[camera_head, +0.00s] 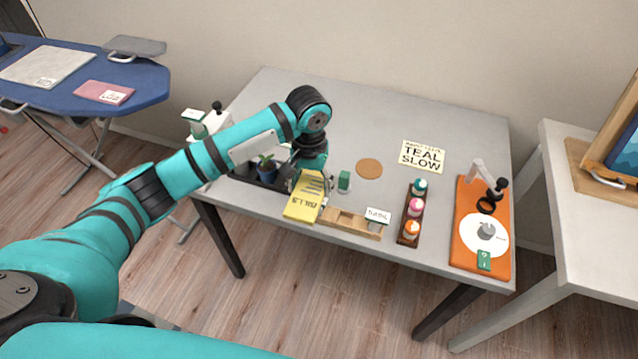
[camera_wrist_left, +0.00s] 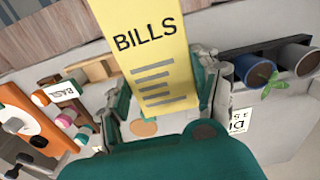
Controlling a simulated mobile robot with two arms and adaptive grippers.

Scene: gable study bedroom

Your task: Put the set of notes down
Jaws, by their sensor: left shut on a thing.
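The set of notes (camera_head: 304,203) is a yellow pad marked "BILLS", at the front edge of the grey table (camera_head: 385,133). My left gripper (camera_head: 309,180) is shut on its far end and reaches down over the table. In the left wrist view the notes (camera_wrist_left: 150,45) stand out from between the teal fingers of the gripper (camera_wrist_left: 160,95), lettering facing the camera. I cannot tell whether the notes touch the table. My right gripper is not in view.
A wooden rack (camera_head: 345,222) with a "BASIL" card (camera_head: 377,214) stands right beside the notes. Potted plant (camera_head: 266,168) is left of the gripper. A small green block (camera_head: 344,180), cork disc (camera_head: 369,168), bottle rack (camera_head: 411,224) and orange mat (camera_head: 467,192) lie right. The table's back middle is clear.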

